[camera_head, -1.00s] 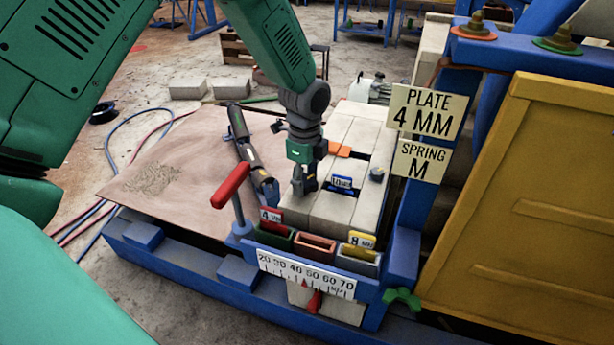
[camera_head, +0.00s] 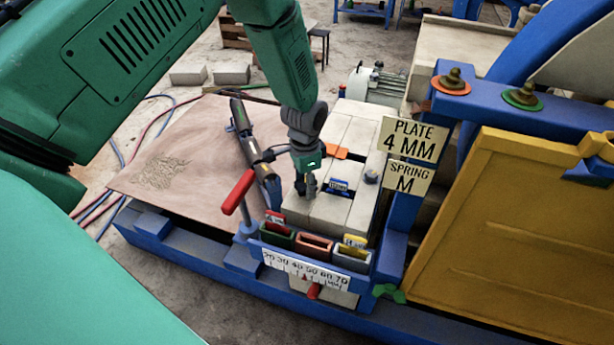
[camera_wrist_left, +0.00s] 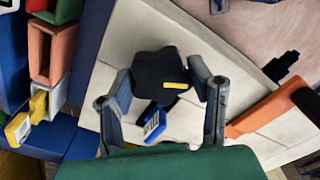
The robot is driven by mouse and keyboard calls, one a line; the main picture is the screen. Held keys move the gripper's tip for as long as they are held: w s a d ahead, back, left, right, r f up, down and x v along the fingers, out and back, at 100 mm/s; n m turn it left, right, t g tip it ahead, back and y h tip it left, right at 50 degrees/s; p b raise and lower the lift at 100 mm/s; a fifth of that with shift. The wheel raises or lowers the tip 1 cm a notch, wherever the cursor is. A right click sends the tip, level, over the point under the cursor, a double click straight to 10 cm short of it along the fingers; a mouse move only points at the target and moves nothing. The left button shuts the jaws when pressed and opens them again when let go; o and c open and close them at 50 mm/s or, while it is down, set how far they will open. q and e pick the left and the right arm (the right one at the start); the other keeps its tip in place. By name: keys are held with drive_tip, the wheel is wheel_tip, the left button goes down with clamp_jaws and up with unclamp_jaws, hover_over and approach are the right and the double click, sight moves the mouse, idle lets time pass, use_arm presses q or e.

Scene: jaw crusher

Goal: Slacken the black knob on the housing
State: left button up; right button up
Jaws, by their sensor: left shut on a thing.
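The black knob (camera_wrist_left: 160,68) with a yellow mark on it shows in the left wrist view, over the pale blocks of the housing (camera_wrist_left: 190,35). My left gripper (camera_wrist_left: 160,92) has one finger on each side of it and is shut on it. In the head view my left gripper (camera_head: 306,186) points down at the pale housing (camera_head: 330,212), left of a small blue tag (camera_head: 338,187); the knob is not clearly visible there. The blue tag also shows below the knob in the wrist view (camera_wrist_left: 154,122). My right gripper is not in view.
A red-handled lever (camera_head: 238,192) stands left of the housing. In front are coloured slots (camera_head: 313,246) with tags and a scale (camera_head: 305,268). Signs reading PLATE 4 MM (camera_head: 414,139) and SPRING M (camera_head: 408,177) and a yellow panel (camera_head: 510,230) are at the right.

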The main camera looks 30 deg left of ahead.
sight(304, 185)
use_arm(q)
drive_tip(key=n+p, duration=0.1)
drive_tip(key=n, duration=0.2)
drive_tip(key=shift+s+a+n+p, duration=0.15)
drive_tip(key=shift+n+p, duration=0.2)
drive_tip(key=shift+n, duration=0.05)
drive_tip(key=n+p, duration=0.1)
drive_tip(key=n, duration=0.2)
drive_tip(key=shift+s+f, duration=0.1)
drive_tip(key=shift+n, duration=0.3)
drive_tip(key=shift+s+d+f, duration=0.1)
drive_tip(key=shift+s+d, duration=0.05)
drive_tip(key=shift+d, duration=0.05)
drive_tip(key=o, duration=1.2)
drive_tip(key=shift+c, duration=0.2)
drive_tip(key=shift+w+r, duration=0.25)
drive_tip(key=shift+r, duration=0.15)
wheel_tip(304, 185, up, 11)
